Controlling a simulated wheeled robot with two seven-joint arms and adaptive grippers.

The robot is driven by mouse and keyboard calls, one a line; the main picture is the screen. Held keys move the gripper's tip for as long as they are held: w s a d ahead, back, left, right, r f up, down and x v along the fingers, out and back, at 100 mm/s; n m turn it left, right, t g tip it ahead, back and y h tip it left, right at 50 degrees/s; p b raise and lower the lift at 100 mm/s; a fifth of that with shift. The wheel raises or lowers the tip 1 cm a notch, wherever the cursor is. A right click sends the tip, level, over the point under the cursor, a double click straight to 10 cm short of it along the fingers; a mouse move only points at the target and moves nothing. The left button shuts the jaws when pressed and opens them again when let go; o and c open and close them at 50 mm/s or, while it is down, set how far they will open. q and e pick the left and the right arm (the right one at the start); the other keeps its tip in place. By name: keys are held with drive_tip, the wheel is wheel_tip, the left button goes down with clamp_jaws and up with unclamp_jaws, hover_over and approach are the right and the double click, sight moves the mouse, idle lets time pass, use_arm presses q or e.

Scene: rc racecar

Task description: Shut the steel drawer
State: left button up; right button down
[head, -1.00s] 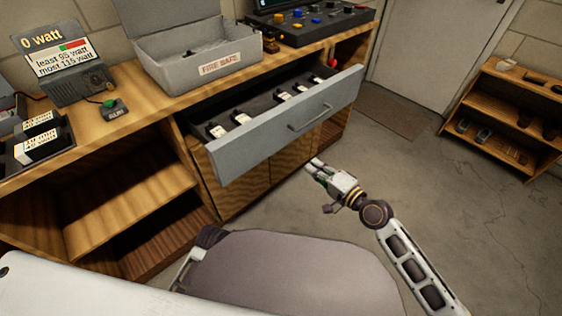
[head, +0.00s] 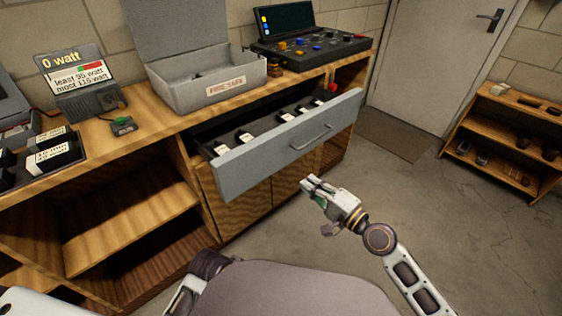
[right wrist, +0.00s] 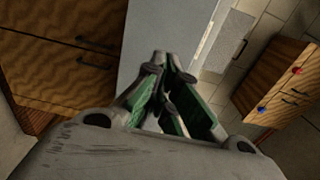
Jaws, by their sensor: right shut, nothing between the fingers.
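The steel drawer (head: 268,157) is pulled out of the wooden bench, with its grey front and bar handle (head: 311,137) facing me. Several labelled dark items (head: 244,137) lie inside it. My right gripper (head: 308,184) is shut and empty, just in front of and below the drawer front, right of its middle. In the right wrist view the shut fingers (right wrist: 168,62) point at a plain grey panel (right wrist: 165,30), likely the drawer front; whether they touch it I cannot tell. Part of an arm of mine shows at the bottom, but my left gripper does not show.
The wooden bench (head: 150,140) carries a grey open box (head: 207,93), a control panel (head: 312,50) and a watt display (head: 83,80). Open shelves lie left of the drawer. A low wooden shelf (head: 490,165) stands at right. The floor between is clear.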

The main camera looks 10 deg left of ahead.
approach(275, 157)
drive_tip(key=x, duration=0.6)
drive_tip(key=shift+s, duration=0.1)
drive_tip(key=shift+w+a, duration=0.35)
drive_tip(key=shift+a, duration=0.1)
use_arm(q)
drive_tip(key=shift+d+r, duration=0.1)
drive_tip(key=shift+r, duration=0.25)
use_arm(e)
drive_tip(key=shift+w+a+r, duration=0.1)
drive_tip(key=shift+w+a, duration=0.05)
drive_tip(key=shift+a, duration=0.05)
